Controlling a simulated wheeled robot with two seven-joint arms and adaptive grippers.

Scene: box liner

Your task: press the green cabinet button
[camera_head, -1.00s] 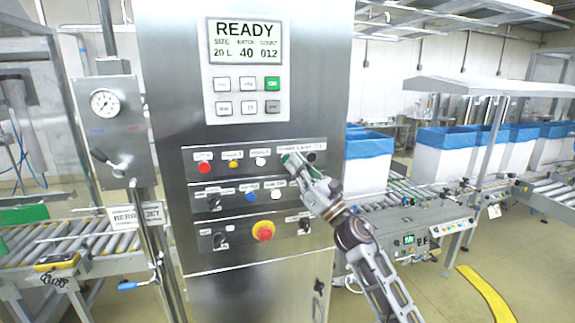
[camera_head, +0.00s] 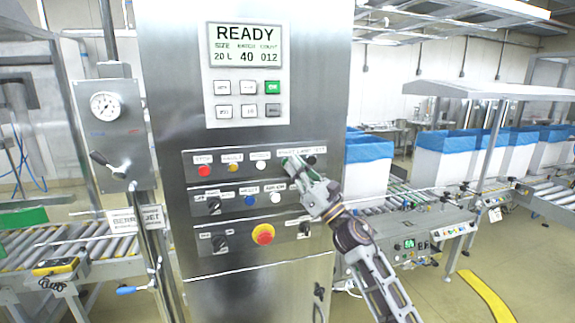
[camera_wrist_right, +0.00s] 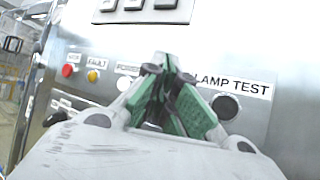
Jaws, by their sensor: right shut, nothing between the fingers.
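The steel cabinet (camera_head: 170,110) carries a top button row with a red button (camera_head: 204,170), a yellow button (camera_head: 233,167), a white button (camera_head: 261,165) and a black lamp-test button (camera_head: 311,160). My right gripper (camera_head: 289,162) is shut and empty, its green-padded fingertips at this row between the white and black buttons. In the right wrist view its fingertips (camera_wrist_right: 170,72) point at the panel, left of the black lamp-test button (camera_wrist_right: 226,107). No green button shows clearly in this row; the fingers cover that spot. Contact cannot be told. My left gripper is out of view.
Above, a display (camera_head: 247,45) reads READY, over a keypad with a green key (camera_head: 272,88). Lower rows hold knobs, a blue button (camera_head: 250,200) and a red emergency stop (camera_head: 262,234) on yellow. Conveyors flank the cabinet, with blue-lined white boxes (camera_head: 365,180) at right.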

